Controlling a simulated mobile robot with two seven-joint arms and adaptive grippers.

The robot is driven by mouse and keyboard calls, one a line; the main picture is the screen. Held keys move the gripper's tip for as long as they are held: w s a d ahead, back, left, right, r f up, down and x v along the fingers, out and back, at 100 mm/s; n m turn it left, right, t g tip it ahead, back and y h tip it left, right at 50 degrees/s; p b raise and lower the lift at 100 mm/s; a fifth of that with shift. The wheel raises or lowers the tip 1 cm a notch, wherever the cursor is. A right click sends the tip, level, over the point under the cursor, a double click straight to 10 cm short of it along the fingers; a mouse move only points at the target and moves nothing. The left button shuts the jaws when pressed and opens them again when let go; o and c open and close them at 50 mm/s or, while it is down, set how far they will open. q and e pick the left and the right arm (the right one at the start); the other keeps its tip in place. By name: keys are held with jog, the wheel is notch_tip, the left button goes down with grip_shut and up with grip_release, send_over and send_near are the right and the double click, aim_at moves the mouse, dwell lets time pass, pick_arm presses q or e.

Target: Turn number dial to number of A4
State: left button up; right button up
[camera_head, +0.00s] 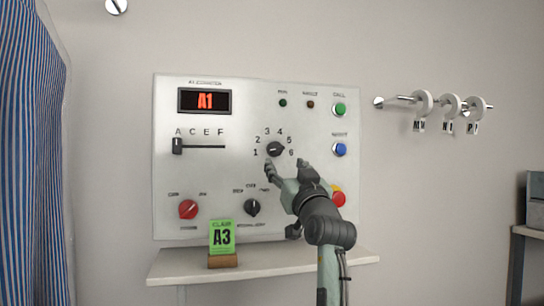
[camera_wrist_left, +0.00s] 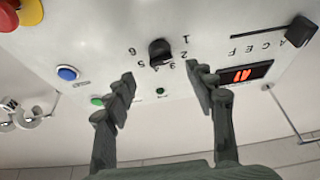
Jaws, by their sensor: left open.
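The number dial (camera_head: 275,149) is a black knob on the white wall panel, ringed by the numbers 1 to 6. Which number its pointer faces is too small to tell. The display (camera_head: 205,101) reads A1 in red. The letter slider (camera_head: 177,146) stands under A. My left gripper (camera_head: 286,168) is open just below and right of the dial, its fingers toward the panel. In the left wrist view, upside down, the dial (camera_wrist_left: 160,52) shows beyond the gap between the open fingers (camera_wrist_left: 162,82), which hold nothing. My right gripper is not in view.
The panel also bears a red knob (camera_head: 188,209), a black knob (camera_head: 253,208), green (camera_head: 340,109) and blue (camera_head: 340,149) buttons, and a red button (camera_head: 338,199) partly behind my arm.

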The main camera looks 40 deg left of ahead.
aim_at(276, 151)
pick_arm(q)
jog(key=p+x, duration=0.1)
jog(key=x, duration=0.6)
jog(key=shift+r+p, duration=0.1)
jog(key=shift+p, duration=0.2)
jog(key=shift+w+a+r, duration=0.2)
jog(key=shift+w+a, duration=0.2)
jog(key=shift+a, duration=0.1)
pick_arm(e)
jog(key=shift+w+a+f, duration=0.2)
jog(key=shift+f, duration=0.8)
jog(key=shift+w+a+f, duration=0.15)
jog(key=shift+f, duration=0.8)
pick_arm(q)
jog(key=c, duration=1.1)
